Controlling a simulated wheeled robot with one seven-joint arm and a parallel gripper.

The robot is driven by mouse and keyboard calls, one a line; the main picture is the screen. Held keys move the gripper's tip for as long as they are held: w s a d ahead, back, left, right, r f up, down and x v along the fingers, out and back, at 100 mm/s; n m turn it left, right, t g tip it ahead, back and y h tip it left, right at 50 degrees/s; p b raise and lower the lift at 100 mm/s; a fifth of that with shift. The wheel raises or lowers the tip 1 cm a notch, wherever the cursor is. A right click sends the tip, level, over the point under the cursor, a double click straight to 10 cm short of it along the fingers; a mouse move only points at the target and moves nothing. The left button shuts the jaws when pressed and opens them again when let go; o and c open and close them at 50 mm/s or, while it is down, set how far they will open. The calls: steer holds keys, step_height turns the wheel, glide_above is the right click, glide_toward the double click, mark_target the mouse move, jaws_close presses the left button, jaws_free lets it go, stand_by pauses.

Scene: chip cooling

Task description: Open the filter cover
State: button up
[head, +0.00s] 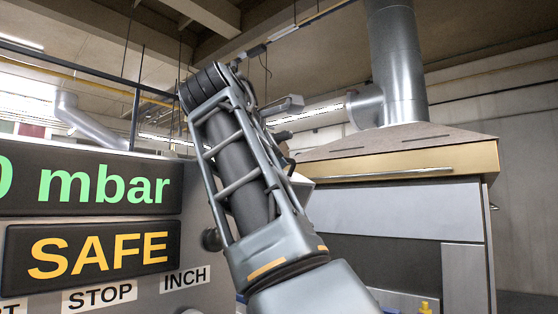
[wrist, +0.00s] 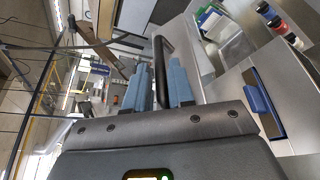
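In the wrist view my gripper (wrist: 160,72) has two blue fingers standing apart, with a dark bar handle (wrist: 162,46) running between them. The handle seems to fill the gap, but I cannot tell whether the fingers press on it. A pale grey panel (wrist: 187,62) lies beside the handle; it may be the filter cover, and I cannot see a clear opening at its edge. In the head view my raised arm crosses the middle and hides the gripper and whatever is behind it.
In the head view a SAFE display (head: 100,248) and labelled controls stand at left. A hood with a long silver handle (head: 385,174) and a duct (head: 398,65) stands at right. The wrist view shows a blue handle (wrist: 258,100) and small bottles (wrist: 277,25).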

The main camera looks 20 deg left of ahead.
steer(key=v, duration=0.6)
steer(key=shift+s+b, duration=0.25)
steer(key=shift+b, duration=0.1)
